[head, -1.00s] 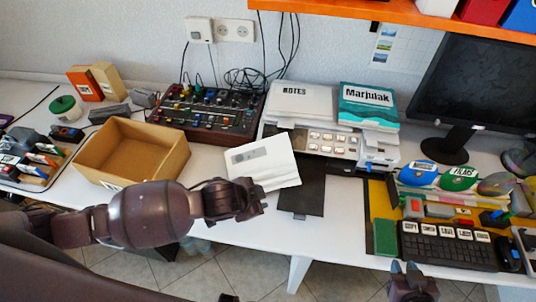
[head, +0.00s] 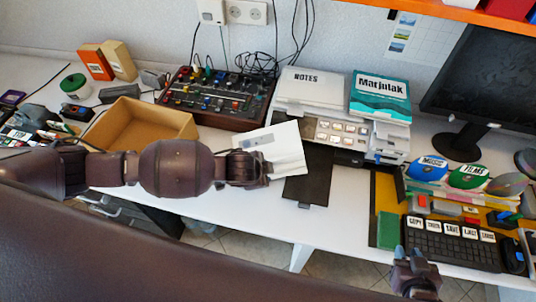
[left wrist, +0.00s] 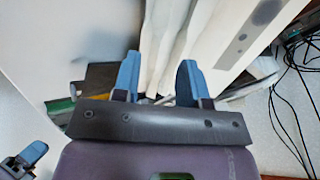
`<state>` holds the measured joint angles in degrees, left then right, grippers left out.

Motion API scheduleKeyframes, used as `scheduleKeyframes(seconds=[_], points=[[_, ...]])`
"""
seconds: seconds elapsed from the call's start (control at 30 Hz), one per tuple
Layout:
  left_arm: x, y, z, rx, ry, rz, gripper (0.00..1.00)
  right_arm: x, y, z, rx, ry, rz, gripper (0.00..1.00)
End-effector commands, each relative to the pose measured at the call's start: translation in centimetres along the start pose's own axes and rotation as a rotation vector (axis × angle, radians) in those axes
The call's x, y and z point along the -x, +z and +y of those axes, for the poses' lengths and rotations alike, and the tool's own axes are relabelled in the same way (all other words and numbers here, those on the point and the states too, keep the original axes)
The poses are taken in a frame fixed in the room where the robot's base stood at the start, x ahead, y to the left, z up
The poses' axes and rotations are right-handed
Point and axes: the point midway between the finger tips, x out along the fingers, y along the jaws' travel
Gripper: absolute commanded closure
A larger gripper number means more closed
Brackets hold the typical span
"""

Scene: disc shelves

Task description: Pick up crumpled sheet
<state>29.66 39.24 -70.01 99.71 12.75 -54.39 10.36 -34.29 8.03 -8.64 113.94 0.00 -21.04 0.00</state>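The crumpled sheet (left wrist: 178,40) shows pale upright folds in the left wrist view, beside a flat white panel (left wrist: 240,35) with a grey oval and dots. In the head view the white panel and sheet (head: 283,150) appear together in front of the mixer and printer. My left gripper (left wrist: 158,72) has its blue fingers apart, with the folds between and beyond them; I see no clear grip on the sheet. In the head view my left gripper (head: 262,170) is at the sheet's near side. My right gripper (head: 415,262) is low near the keyboard, fingers apart and empty.
A cardboard box (head: 150,115) stands left, and a mixer (head: 220,95) behind. The printer (head: 345,132) with a dark tray (head: 308,180) is close on the right. A keyboard (head: 450,238) and green block (head: 388,230) lie at right. The front desk strip (head: 240,212) is clear.

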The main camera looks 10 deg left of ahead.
Motion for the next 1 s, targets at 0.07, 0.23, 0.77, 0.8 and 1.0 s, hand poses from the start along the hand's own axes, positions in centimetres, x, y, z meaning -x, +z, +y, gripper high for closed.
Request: scheduleKeyframes(seconds=[0.07, 0.23, 0.77, 0.8, 1.0], points=[[-1.1, 0.0, -0.2, 0.0, -0.001, -0.001, 0.61, -0.1, -0.1, 0.0, 0.001, 0.0, 0.003, 0.73], [-3.2, 0.0, -0.3, 0.001, 0.001, -0.001, 0.61, -0.2, 0.0, 0.1, 0.003, 0.0, 0.004, 0.73], [-4.3, 0.1, -0.3, 0.001, 0.001, -0.001, 0.78, 0.1, 0.7, 0.1, 0.003, 0.002, -0.009, 0.73], [-4.3, 0.1, -0.3, 0.001, 0.001, -0.001, 0.84, 0.1, 0.7, 0.2, 0.003, 0.002, -0.01, 0.73], [-4.2, 0.1, -0.3, 0.001, 0.001, -0.001, 1.0, 0.2, 0.8, 0.2, 0.002, 0.003, -0.012, 0.73]])
